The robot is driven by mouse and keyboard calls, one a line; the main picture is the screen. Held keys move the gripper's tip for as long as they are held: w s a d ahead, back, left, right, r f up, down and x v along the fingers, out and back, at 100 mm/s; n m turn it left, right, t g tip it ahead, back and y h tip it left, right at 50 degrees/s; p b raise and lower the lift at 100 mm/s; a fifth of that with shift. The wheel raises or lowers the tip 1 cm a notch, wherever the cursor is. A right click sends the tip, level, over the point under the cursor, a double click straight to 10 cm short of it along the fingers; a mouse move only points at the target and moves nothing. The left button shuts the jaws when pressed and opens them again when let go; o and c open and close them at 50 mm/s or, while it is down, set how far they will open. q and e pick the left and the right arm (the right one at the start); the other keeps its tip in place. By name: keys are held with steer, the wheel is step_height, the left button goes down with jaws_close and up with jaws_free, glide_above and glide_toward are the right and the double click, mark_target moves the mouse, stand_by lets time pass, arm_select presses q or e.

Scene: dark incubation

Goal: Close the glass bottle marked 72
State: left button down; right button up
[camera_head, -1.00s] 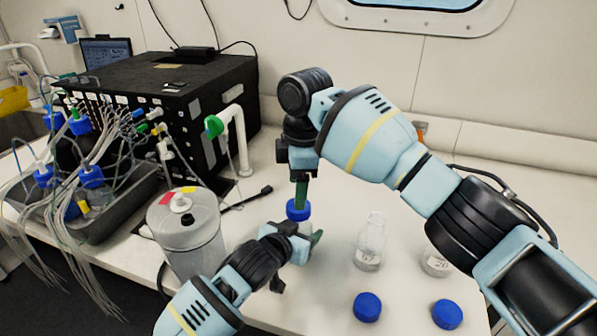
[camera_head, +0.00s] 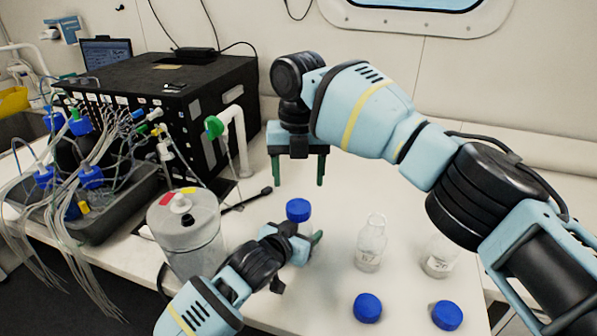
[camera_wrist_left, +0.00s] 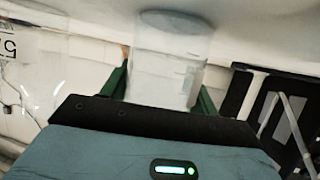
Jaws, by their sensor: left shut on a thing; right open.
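A blue cap (camera_head: 298,209) sits level on top of the bottle held by my left gripper (camera_head: 303,238). In the head view that bottle is mostly hidden behind the gripper. In the left wrist view the clear glass bottle (camera_wrist_left: 170,65) stands between the green fingers, which are shut on it. I cannot read its number, and I cannot tell how tightly the cap is seated. My right gripper (camera_head: 298,182) is open and empty above and behind the cap. Its green fingers point down and are clear of the cap.
Two uncapped glass bottles, one in the middle (camera_head: 370,246) and one farther right (camera_head: 439,260), stand on the table. Two loose blue caps, left (camera_head: 367,308) and right (camera_head: 446,315), lie in front. A grey canister (camera_head: 186,232) stands left, near a tubing tray (camera_head: 125,208) and black box (camera_head: 185,95).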

mark_target(299, 206)
steer(key=shift+n, duration=0.4)
steer(key=shift+f, duration=4)
steer(key=shift+c, duration=0.2)
steer(key=c, duration=1)
steer(key=shift+o, duration=0.2)
steer(key=m, duration=0.6)
steer(key=shift+m, duration=0.3)
steer(key=m, duration=0.6)
steer(key=shift+m, duration=0.3)
